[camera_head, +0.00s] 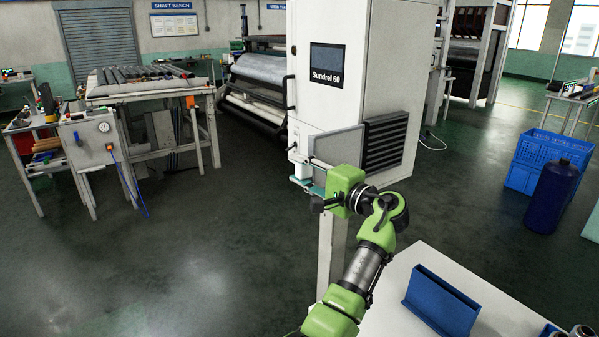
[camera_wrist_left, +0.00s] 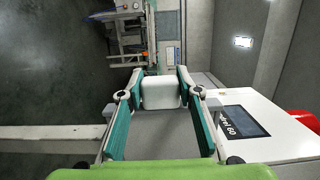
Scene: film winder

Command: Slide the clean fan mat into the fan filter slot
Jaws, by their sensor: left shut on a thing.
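The fan mat, a flat grey panel (camera_head: 338,147), stands upright at the lower part of the white Sundrel 60 cabinet (camera_head: 330,90). Its right edge meets the black louvred fan housing (camera_head: 385,140); I cannot tell whether it is inside the slot, and the slot opening is hidden. My left gripper (camera_head: 308,178) is at the panel's lower left end, shut on its white grip block. In the left wrist view the white block (camera_wrist_left: 161,92) sits between the teal fingers (camera_wrist_left: 160,80), with the grey panel (camera_wrist_left: 160,135) behind it. My right gripper is out of view.
A white table (camera_head: 400,312) with a blue slotted holder (camera_head: 440,303) is at the front right. Blue crates (camera_head: 545,160) and a dark blue drum (camera_head: 553,195) stand further right. A shaft bench (camera_head: 150,90) and a gauge box (camera_head: 90,138) are at left. Open floor lies between.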

